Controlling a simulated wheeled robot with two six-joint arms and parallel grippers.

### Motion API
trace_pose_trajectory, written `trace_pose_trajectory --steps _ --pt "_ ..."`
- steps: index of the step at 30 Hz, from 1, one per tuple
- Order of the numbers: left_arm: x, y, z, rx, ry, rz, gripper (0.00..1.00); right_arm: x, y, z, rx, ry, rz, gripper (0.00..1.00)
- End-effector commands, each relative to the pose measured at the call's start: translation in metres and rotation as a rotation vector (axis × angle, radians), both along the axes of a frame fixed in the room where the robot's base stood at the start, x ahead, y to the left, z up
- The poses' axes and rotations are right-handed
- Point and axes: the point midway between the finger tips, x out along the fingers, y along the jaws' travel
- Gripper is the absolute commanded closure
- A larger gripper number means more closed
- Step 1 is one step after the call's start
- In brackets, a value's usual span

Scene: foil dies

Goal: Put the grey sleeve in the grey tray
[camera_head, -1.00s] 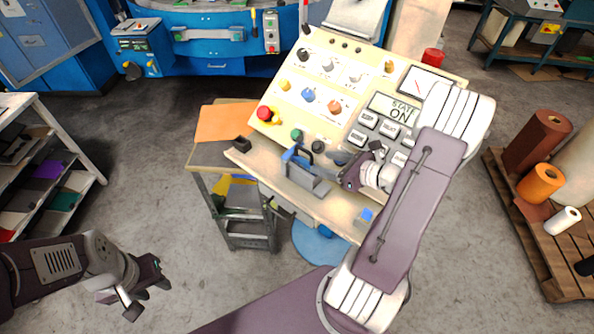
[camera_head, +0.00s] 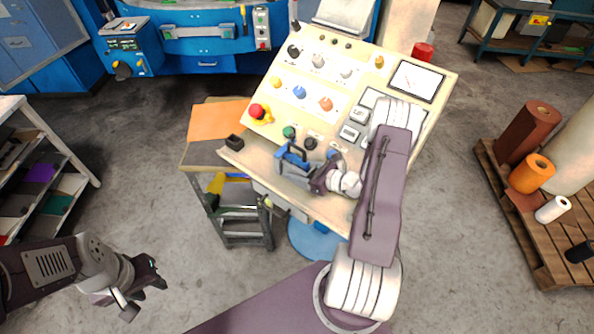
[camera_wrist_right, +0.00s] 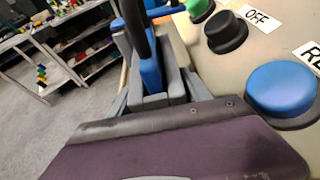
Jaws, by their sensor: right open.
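My right gripper (camera_head: 318,180) is open, close beside the holder's right side in the head view. In the right wrist view a blue upright part (camera_wrist_right: 150,72) and a black bar (camera_wrist_right: 136,28) stand just ahead of the gripper, with grey walls around them. Contact cannot be told. My left gripper (camera_head: 140,286) is open and empty over the floor at lower left.
The panel (camera_head: 330,75) carries buttons and knobs close to my right gripper, including a blue button (camera_wrist_right: 284,88) and a black one (camera_wrist_right: 226,31). A step stool (camera_head: 243,222) stands below.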

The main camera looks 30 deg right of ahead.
Motion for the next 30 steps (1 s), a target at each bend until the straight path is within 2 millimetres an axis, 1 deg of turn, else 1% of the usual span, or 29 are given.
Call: trace_pose_trajectory --steps 5,6,8,9,11,12,19,22,26,30 --pt "0.000 0.000 0.000 0.000 0.000 0.000 0.64 0.001 0.000 -0.001 0.000 0.000 -0.001 0.44" --pt "0.000 0.000 0.000 0.000 0.000 0.000 0.64 0.001 0.000 -0.001 0.000 0.000 -0.001 0.49" --pt "0.000 0.000 0.000 0.000 0.000 0.000 0.64 0.001 0.000 0.000 0.000 0.000 -0.001 0.66" --pt "0.000 0.000 0.000 0.000 0.000 0.000 0.64 0.001 0.000 0.000 0.000 0.000 0.000 0.77" --pt "0.000 0.000 0.000 0.000 0.000 0.000 0.64 0.001 0.000 0.000 0.000 0.000 0.000 0.94" --pt "0.000 0.000 0.000 0.000 0.000 0.000 0.64 0.001 0.000 0.000 0.000 0.000 0.000 1.00" --pt "0.000 0.000 0.000 0.000 0.000 0.000 0.64 0.001 0.000 0.002 0.000 -0.003 -0.001 1.00" --pt "0.000 0.000 0.000 0.000 0.000 0.000 0.64 0.001 0.000 0.008 0.000 -0.005 0.000 1.00" --pt "0.000 0.000 -0.001 0.000 0.000 0.000 0.64 0.001 0.000 0.027 -0.002 -0.006 0.001 1.00" --pt "0.000 0.000 -0.002 0.000 0.000 0.000 0.64 0.001 -0.001 0.054 -0.004 -0.007 0.000 1.00"
